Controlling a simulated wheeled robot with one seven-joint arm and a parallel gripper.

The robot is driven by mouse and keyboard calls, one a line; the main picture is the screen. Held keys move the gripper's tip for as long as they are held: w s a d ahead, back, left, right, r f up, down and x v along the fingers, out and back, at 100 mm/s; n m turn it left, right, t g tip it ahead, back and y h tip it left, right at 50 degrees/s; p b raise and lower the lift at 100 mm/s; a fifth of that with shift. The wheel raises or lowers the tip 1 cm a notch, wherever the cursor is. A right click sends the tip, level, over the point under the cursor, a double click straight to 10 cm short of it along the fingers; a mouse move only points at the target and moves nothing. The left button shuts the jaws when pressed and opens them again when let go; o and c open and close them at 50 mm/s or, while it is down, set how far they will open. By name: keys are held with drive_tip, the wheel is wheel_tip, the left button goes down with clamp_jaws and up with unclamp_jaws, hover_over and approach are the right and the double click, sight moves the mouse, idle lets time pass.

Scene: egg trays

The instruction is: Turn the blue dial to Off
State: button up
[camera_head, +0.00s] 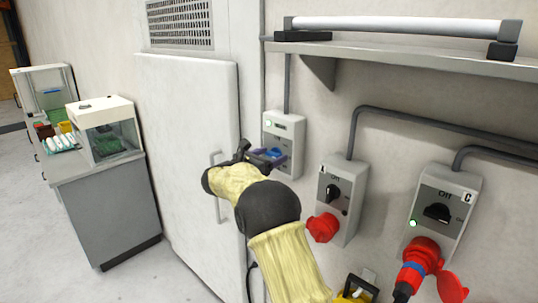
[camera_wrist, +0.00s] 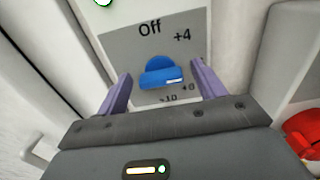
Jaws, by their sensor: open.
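The blue dial (camera_wrist: 160,76) sits on a grey plate (camera_wrist: 120,50) marked Off at the top, +4 at upper right, and +8 and +10 lower down. A white mark shows at the right part of the dial's bar, toward the lower right, away from Off. In the head view the blue dial (camera_head: 273,151) is partly hidden by my gripper (camera_head: 266,159). My gripper's purple fingers (camera_wrist: 162,70) are open, one on each side of the dial, with visible gaps between them and it. I cannot tell the exact depth of the fingertips.
The dial's wall box (camera_head: 284,128) has a lit green lamp. To its right are switch box A (camera_head: 334,212) and switch box C (camera_head: 446,205) with red sockets. A shelf (camera_head: 400,58) overhangs them. A white door with a handle (camera_head: 219,190) stands left. Egg trays (camera_head: 60,145) are far left.

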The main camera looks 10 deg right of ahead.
drive_tip(key=c, duration=1)
drive_tip(key=shift+f+n+b, duration=0.1)
drive_tip(key=shift+n+b, duration=0.4)
drive_tip(key=shift+b, duration=0.05)
drive_tip(key=n+b, duration=0.2)
drive_tip(key=shift+n, duration=0.3)
drive_tip(key=n+b, duration=0.1)
drive_tip(key=n, duration=0.3)
drive_tip(key=shift+w+a+n, duration=0.1)
drive_tip(key=shift+n, duration=0.2)
drive_tip(key=n, duration=0.5)
drive_tip(key=shift+p, duration=0.4)
drive_tip(key=n+p, duration=0.1)
drive_tip(key=n, duration=0.3)
drive_tip(key=shift+n+p, duration=0.3)
drive_tip(key=shift+p, duration=0.05)
drive_tip(key=shift+f, duration=0.1)
